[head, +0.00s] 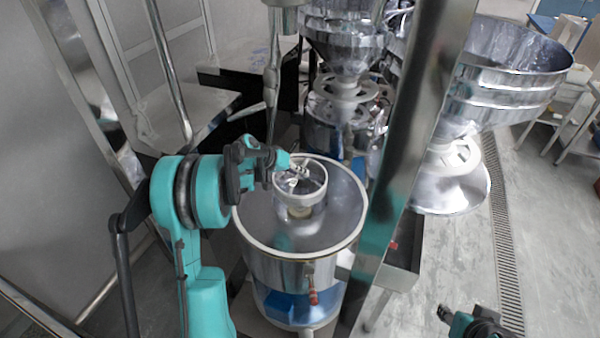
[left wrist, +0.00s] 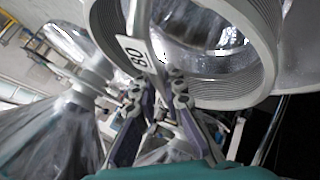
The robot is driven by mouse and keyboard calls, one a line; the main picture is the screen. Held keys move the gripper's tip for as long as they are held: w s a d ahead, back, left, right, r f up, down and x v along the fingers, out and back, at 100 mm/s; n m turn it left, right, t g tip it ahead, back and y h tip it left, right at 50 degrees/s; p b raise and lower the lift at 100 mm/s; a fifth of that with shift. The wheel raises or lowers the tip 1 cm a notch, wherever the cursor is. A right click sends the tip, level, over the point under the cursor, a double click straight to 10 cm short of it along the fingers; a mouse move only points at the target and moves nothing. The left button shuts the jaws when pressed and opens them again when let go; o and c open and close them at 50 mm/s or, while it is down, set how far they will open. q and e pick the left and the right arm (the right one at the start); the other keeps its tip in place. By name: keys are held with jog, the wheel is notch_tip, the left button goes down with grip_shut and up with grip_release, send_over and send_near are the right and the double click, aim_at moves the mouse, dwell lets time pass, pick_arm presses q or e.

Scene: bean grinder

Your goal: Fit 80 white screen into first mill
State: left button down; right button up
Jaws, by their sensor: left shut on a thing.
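My left gripper (head: 290,164) is at the back rim of a white ring-shaped screen (head: 318,200) in the head view. In the left wrist view the gripper (left wrist: 158,98) is shut on the screen's handle, beside a white tag marked 80 (left wrist: 131,54). The screen's ridged ring (left wrist: 258,50) fills the top of that view. In the head view the ring is over the middle of a steel drum-shaped mill (head: 345,212); I cannot tell whether it touches or is seated. My right gripper (head: 464,317) shows at the bottom right, away from the mill; its jaws are unclear.
A steel post (head: 405,150) stands close to the right of the drum. Another steel machine with a white ring (head: 345,92) is behind it. A large steel hopper (head: 500,85) stands at the right. Grey floor (head: 555,220) is open at the far right.

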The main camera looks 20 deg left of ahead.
pick_arm(q)
jog(key=shift+f+b, duration=1.6)
jog(key=shift+f, duration=0.6)
jog(key=shift+b, duration=0.45)
jog(key=shift+f+b, duration=3.15)
jog(key=shift+f, duration=0.65)
jog(key=shift+r, duration=0.25)
notch_tip(320, 180, up, 7)
jog(key=p, duration=0.4)
jog(key=shift+f, duration=0.2)
dwell(0.4)
